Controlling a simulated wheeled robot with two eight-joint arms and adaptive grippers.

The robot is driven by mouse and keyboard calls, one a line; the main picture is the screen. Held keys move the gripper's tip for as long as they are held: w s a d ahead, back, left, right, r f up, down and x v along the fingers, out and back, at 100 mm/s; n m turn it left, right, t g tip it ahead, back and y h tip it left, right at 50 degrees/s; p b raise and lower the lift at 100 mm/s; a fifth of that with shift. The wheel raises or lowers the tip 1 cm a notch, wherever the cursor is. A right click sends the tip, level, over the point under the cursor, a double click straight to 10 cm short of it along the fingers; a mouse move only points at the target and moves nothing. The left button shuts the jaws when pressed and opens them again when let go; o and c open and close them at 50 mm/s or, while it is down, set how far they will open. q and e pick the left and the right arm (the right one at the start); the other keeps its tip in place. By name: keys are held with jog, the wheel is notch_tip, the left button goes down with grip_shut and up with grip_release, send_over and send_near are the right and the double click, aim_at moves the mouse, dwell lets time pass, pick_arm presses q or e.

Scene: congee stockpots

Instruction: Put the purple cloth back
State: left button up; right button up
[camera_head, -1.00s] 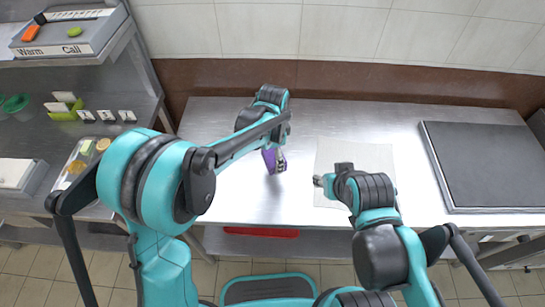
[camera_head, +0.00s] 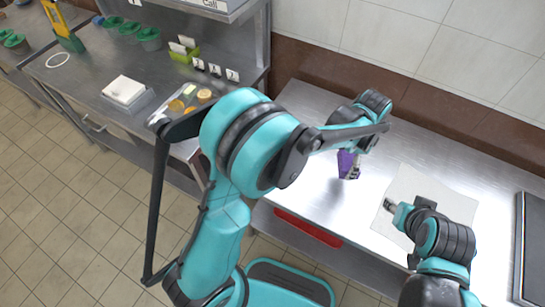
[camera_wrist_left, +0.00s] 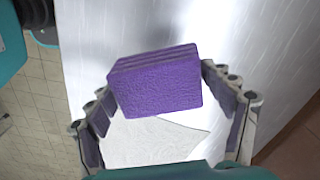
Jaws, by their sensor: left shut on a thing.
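The purple cloth (camera_head: 346,163) is a thick, folded, block-like piece. My left gripper (camera_head: 352,173) is shut on it and holds it over the metal table (camera_head: 310,190). In the left wrist view the cloth (camera_wrist_left: 160,85) sits between the two fingers, its layered edge at the top. A thin white sheet (camera_head: 405,187) lies on the table to the right of the cloth. My right gripper (camera_head: 390,205) is at the left part of that sheet; its fingers are too small to tell if they are open.
A metal counter at the left holds a white box (camera_head: 125,90), a tray of food pieces (camera_head: 187,100), numbered tags (camera_head: 215,69) and green cups (camera_head: 130,30). A red item (camera_head: 308,228) lies below the table's front edge. A dark flat panel (camera_head: 532,250) is at the far right.

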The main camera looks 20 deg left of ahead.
pick_arm(q)
jog(key=s+a+r+n+p, duration=0.25)
jog(key=a+n, duration=0.35)
jog(key=a, duration=0.4)
jog(key=s+a+r+n+p, duration=0.1)
jog(key=a+n+p, duration=0.3)
jog(key=a+n, duration=0.45)
jog(key=shift+m, duration=0.75)
jog(key=a+f+b, duration=0.1)
jog(key=a+f, duration=0.1)
jog(key=a, duration=0.2)
jog(key=a+f+b, duration=0.1)
jog(key=a+f, duration=0.2)
jog(key=a, duration=0.1)
jog(key=a+f+b, duration=0.1)
jog(key=a+f, duration=0.1)
jog(key=a, duration=0.2)
jog(key=shift+a+f, duration=0.45)
jog(key=shift+a, duration=0.1)
notch_tip(320, 180, down, 3)
jog(key=shift+f+b, duration=0.2)
jog(key=shift+b, duration=0.7)
jog(key=shift+f, duration=0.2)
